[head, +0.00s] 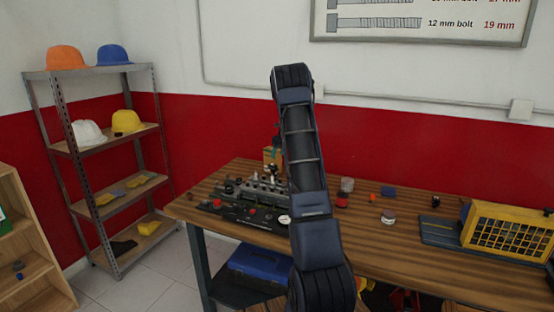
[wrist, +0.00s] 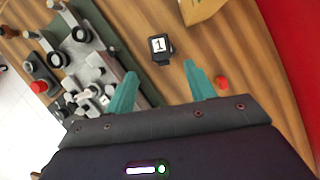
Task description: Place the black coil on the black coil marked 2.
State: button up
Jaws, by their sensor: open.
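A small black coil with a white label marked 1 (wrist: 161,57) sits on the wooden bench in the wrist view, just beyond my fingertips. My gripper (wrist: 159,70) is open, with its two teal fingers apart and nothing between them. The engine trainer (wrist: 100,68) lies left of the fingers, with dark round parts on it. It also shows on the bench in the head view (head: 240,190), left of my arm. I cannot make out a coil marked 2 in either view. My arm hides part of the bench in the head view.
A tan box (wrist: 202,8) stands beyond the coil. A small red-orange piece (wrist: 222,83) lies right of the fingers. Several small parts lie right of my arm, near a yellow cage (head: 508,232). The front right of the bench (head: 400,262) is clear.

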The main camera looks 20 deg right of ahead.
jog(key=s+a+r+n, duration=0.8)
jog(key=s+r, duration=0.2)
jog(key=s, duration=0.3)
jog(key=s+a+r+n, duration=0.75)
jog(key=s+r, duration=0.25)
jog(key=s, duration=0.4)
jog(key=s+a+f+n, duration=0.1)
jog(key=s+n, duration=0.4)
jog(key=s, duration=0.5)
jog(key=s+a+f+n+h, duration=0.1)
jog(key=s+a+n, duration=0.3)
jog(key=s, duration=0.7)
jog(key=s+a+f+n, duration=0.1)
jog(key=s+a+n, duration=0.1)
jog(key=s+n, duration=0.5)
jog(key=s, duration=0.4)
jog(key=shift+a+t+h, duration=0.3)
jog(key=shift+h, duration=0.1)
